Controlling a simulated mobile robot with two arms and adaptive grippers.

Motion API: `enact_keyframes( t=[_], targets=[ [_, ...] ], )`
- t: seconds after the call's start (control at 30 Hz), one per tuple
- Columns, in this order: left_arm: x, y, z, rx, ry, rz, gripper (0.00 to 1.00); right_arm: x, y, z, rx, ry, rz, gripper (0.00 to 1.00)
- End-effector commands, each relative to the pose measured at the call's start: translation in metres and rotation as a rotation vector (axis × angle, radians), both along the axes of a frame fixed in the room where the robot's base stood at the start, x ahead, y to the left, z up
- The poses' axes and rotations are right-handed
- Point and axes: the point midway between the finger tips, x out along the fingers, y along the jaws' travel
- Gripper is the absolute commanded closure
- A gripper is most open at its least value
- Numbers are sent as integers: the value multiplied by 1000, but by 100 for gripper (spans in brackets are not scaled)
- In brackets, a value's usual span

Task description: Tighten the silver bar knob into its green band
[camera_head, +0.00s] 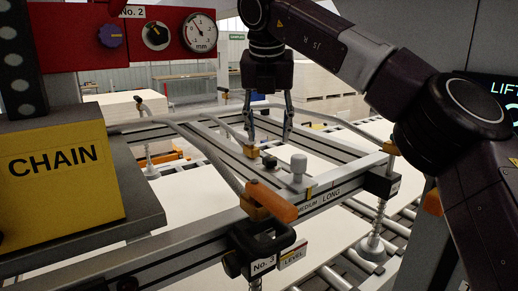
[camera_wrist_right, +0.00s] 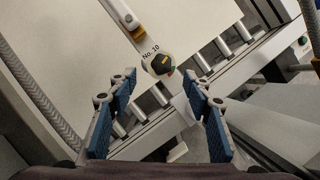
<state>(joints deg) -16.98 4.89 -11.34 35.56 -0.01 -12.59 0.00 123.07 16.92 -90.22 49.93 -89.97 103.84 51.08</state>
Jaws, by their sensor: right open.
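My right gripper (camera_head: 268,137) hangs fingers-down over the suction frame, open, with nothing between its fingers. In the right wrist view its two blue-padded fingers (camera_wrist_right: 160,82) are spread apart. A round dial marked No. 10 (camera_wrist_right: 149,53) lies ahead of them, with a black knob (camera_wrist_right: 160,65) bearing a yellow mark. Small green and red patches show at the dial's right edge. A light grey knob (camera_head: 298,168) stands on the frame's rail, right of and nearer than the gripper. I cannot tell surely which is the silver bar knob. My left gripper is not in view.
The rail has a MEDIUM/LONG scale (camera_head: 320,201). An orange handle (camera_head: 272,200) and grey hoses lie close to the frame. A red panel (camera_head: 75,45) with dials is at upper left, a yellow CHAIN box (camera_head: 60,175) at left. White boards and rollers (camera_head: 330,278) lie below.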

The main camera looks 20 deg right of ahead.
Motion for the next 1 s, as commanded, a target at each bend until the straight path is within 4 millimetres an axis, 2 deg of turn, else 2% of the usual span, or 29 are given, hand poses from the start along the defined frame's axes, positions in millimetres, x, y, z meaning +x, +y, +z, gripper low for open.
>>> enact_keyframes(
  t=[0.03,0.13,0.3,0.5,0.87,1.0],
  targets=[
    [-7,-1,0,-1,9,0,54,2,-1,-5,-1,3,-1,54],
    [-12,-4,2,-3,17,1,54,6,-4,-18,-1,5,0,54],
    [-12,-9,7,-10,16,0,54,16,-7,-43,-1,5,0,54],
    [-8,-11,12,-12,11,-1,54,24,-10,-64,0,2,0,54],
    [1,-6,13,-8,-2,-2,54,27,-10,-70,0,1,0,55],
    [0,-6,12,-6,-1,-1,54,26,-10,-70,0,1,0,71]
  ],
)
